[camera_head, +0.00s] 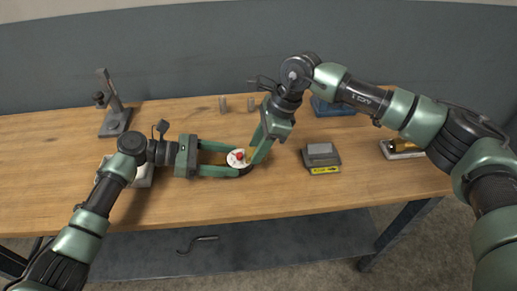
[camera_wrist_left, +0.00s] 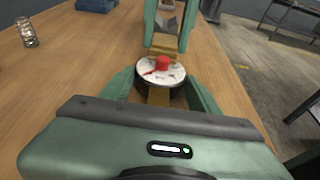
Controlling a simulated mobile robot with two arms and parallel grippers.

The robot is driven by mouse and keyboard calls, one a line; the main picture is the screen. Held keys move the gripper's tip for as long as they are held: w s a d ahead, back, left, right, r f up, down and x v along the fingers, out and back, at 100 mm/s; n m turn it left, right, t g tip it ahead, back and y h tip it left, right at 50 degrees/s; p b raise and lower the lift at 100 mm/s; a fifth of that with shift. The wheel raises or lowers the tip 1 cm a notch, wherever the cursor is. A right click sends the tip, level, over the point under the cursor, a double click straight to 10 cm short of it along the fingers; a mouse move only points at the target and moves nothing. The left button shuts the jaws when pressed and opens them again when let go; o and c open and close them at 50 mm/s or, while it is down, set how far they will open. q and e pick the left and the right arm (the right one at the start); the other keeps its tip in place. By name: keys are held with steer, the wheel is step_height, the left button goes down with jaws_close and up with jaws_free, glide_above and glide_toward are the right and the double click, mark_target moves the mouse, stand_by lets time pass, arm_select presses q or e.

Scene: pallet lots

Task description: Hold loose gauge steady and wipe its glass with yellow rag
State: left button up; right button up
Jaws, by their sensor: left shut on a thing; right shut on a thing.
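The gauge (camera_head: 235,157) is a round white dial with a dark rim and a red piece on its face. It also shows in the left wrist view (camera_wrist_left: 149,73). My left gripper (camera_head: 240,162) is shut on it, with one green finger on each side, over the front part of the bench. My right gripper (camera_head: 254,152) reaches down from the right and is shut at the gauge's right edge. A small yellow-tan piece at its tips looks like the yellow rag (camera_head: 249,154). I cannot tell whether it touches the glass.
A white object (camera_head: 143,177) lies behind my left arm. A dark hook (camera_head: 198,241) lies below.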

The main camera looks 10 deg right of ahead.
arm_select(q)
steer(key=shift+d, duration=0.1)
arm_select(e)
steer(key=shift+w, duration=0.4)
arm_select(q)
steer(key=shift+s, duration=0.1)
arm_select(e)
steer(key=shift+s, duration=0.15)
steer(key=shift+s, duration=0.75)
steer(key=shift+w, duration=0.15)
steer(key=shift+w, duration=0.8)
steer(key=shift+s+f, duration=0.1)
steer(key=shift+s, duration=0.1)
steer(key=shift+s+f, duration=0.1)
steer(key=shift+s, duration=0.75)
